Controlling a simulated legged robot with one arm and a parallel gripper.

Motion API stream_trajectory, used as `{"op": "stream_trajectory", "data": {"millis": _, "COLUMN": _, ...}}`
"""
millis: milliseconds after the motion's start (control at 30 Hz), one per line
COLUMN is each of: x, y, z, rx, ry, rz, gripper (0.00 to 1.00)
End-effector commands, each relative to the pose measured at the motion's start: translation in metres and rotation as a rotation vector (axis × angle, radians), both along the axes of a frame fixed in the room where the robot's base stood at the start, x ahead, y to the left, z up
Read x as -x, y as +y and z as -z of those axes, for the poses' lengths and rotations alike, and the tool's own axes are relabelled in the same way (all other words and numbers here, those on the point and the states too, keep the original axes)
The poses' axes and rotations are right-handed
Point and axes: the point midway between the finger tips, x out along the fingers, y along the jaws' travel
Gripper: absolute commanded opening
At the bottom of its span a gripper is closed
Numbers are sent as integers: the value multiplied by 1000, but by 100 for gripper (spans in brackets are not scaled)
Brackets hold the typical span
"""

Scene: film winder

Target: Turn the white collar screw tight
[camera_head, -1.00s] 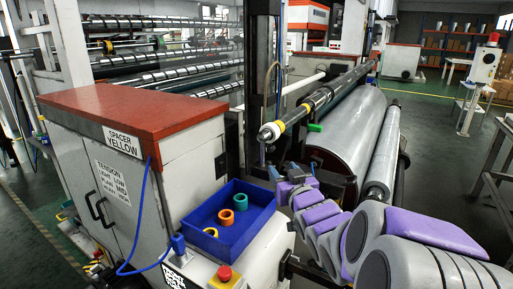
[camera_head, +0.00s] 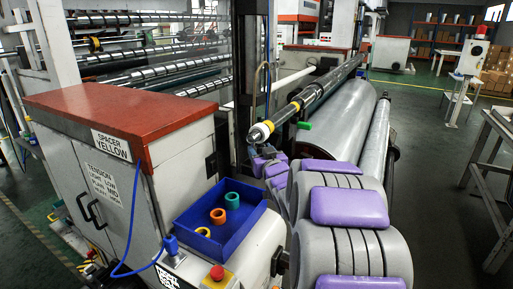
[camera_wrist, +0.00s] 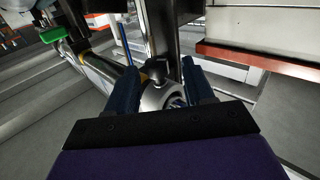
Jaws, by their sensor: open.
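The white collar (camera_head: 257,133) is on the near end of the shaft (camera_head: 318,95), beside a yellow ring (camera_head: 268,126). In the wrist view the pale round collar (camera_wrist: 155,97) shows between my fingers, with a dark knob (camera_wrist: 158,72) standing on it; I cannot tell for sure that this is its screw. My gripper (camera_wrist: 160,76) is open, with one dark blue finger on each side of the collar and knob. No contact can be made out. In the head view my gripper (camera_head: 262,160) is just below the shaft end, partly hidden by my arm.
A blue tray (camera_head: 213,245) with green, orange and yellow rings stands left of my arm. The cabinet (camera_head: 110,120) with a red top is further left. A green lever (camera_head: 304,125) juts from near the shaft. A large grey roll (camera_head: 345,125) lies under and right of the shaft.

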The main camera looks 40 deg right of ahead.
Motion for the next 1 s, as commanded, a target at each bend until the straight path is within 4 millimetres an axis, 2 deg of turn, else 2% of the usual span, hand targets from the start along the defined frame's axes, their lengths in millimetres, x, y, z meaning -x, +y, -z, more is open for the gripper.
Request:
{"op": "stream_trajectory", "data": {"millis": 100, "x": -18, "y": -7, "z": 3, "rx": -2, "ry": 2, "rz": -1, "gripper": 52}}
{"op": "stream_trajectory", "data": {"millis": 300, "x": -36, "y": -13, "z": 0, "rx": 1, "ry": -1, "rz": 0, "gripper": 52}}
{"op": "stream_trajectory", "data": {"millis": 733, "x": -42, "y": -17, "z": 0, "rx": -1, "ry": 1, "rz": 0, "gripper": 52}}
{"op": "stream_trajectory", "data": {"millis": 1000, "x": -42, "y": -17, "z": 0, "rx": -1, "ry": 1, "rz": 0, "gripper": 28}}
